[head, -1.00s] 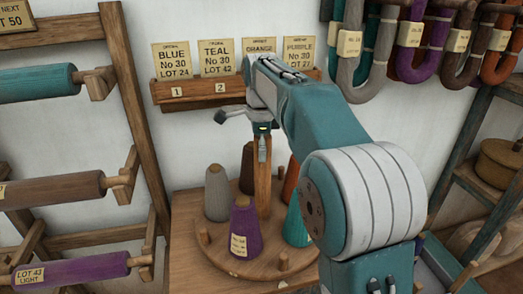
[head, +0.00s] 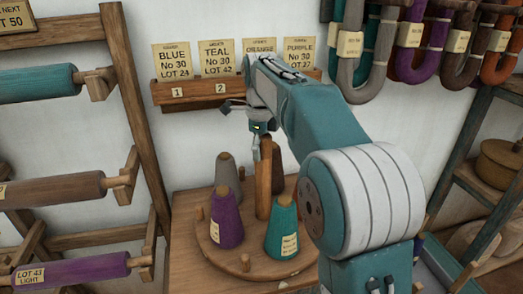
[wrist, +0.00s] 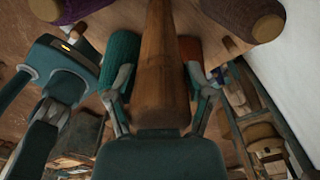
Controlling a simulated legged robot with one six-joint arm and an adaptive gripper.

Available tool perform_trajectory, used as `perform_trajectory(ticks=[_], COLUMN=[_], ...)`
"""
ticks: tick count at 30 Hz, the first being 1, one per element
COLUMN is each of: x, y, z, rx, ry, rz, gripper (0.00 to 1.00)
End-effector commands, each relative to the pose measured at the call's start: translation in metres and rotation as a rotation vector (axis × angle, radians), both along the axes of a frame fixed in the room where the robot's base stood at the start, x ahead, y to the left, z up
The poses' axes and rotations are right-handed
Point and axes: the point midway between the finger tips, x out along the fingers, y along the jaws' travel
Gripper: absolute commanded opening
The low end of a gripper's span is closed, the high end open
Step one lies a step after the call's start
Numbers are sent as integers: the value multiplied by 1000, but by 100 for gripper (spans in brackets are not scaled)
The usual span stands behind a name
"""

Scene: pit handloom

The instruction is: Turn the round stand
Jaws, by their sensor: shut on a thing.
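The round stand (head: 226,262) is a wooden disc on a wooden table, with an upright wooden post (head: 264,195) at its middle. Cones of yarn stand around the post: a purple one (head: 226,220) at the front left, a teal one (head: 281,228) at the front, a grey one (head: 225,172) at the back left and a dark brown one (head: 277,168) at the back. My gripper (head: 262,150) is at the top of the post. In the wrist view the post (wrist: 157,60) lies between its fingers, which are shut on it. My arm hides the stand's right side.
A rack with yarn rollers (head: 52,190) stands at the left. A card holder (head: 195,92) with lot cards is on the wall behind. Yarn hanks (head: 415,45) hang at the upper right, above a shelf with a brown pot (head: 500,160).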

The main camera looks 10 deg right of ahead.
Motion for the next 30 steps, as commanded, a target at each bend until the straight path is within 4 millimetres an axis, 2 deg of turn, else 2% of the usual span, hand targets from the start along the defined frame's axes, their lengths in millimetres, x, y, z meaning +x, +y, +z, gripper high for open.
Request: perform_trajectory(ticks=[12,30], x=[2,1], y=[0,0], z=[-3,-5], rx=[2,3], ry=[2,10], rz=[-128,-158], gripper=[6,6])
